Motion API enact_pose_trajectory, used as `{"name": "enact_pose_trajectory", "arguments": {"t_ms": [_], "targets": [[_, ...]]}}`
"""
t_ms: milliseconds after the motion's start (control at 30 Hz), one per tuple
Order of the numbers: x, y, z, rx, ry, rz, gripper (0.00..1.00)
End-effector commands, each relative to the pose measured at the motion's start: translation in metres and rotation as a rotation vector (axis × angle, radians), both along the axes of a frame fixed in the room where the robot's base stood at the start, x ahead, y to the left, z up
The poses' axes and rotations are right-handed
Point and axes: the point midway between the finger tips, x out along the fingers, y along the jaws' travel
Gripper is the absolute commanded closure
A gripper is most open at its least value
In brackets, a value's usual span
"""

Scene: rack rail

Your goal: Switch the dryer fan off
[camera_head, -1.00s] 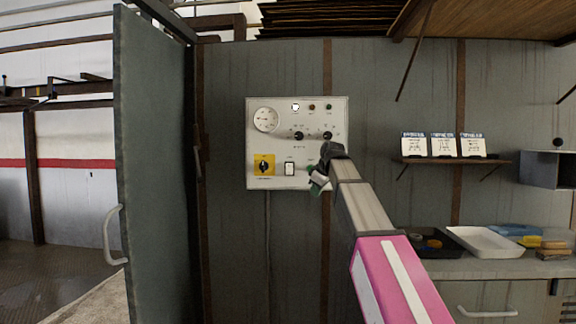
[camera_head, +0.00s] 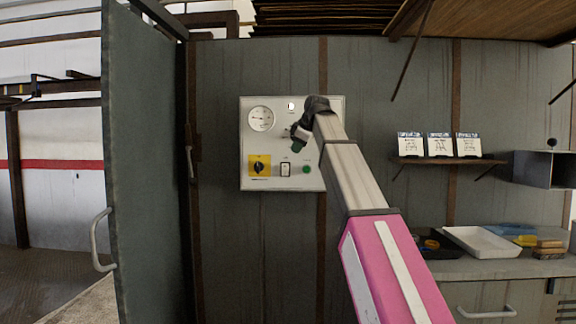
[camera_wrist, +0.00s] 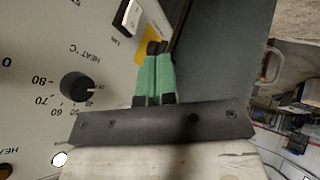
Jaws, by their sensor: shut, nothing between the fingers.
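The pale control panel (camera_head: 272,187) is on the grey wall. Its white rocker switch (camera_head: 286,170), in a dark frame, sits low in the middle; it also shows in the wrist view (camera_wrist: 131,16), with small lettering beside it that looks like "FAN". I cannot tell which way it is pressed. Contact with the panel cannot be told.
A yellow-plated rotary switch (camera_head: 259,166) is left of the rocker, a green button (camera_head: 306,169) right of it. A black heat knob (camera_wrist: 77,87) is near the fingers. An open grey door (camera_head: 150,180) stands left; a shelf with cards (camera_head: 450,160) and a counter are right.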

Motion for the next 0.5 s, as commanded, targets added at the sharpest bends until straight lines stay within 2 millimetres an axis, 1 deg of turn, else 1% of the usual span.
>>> {"name": "enact_pose_trajectory", "arguments": {"t_ms": [133, 233, 500], "targets": [[0.004, 0.003, -0.006, 0.001, 0.001, 0.0, 1.0], [0.01, 0.007, -0.015, 0.0, 0.002, -0.001, 1.0], [0.035, 0.026, -0.054, 0.0, 0.002, 0.0, 1.0]]}}
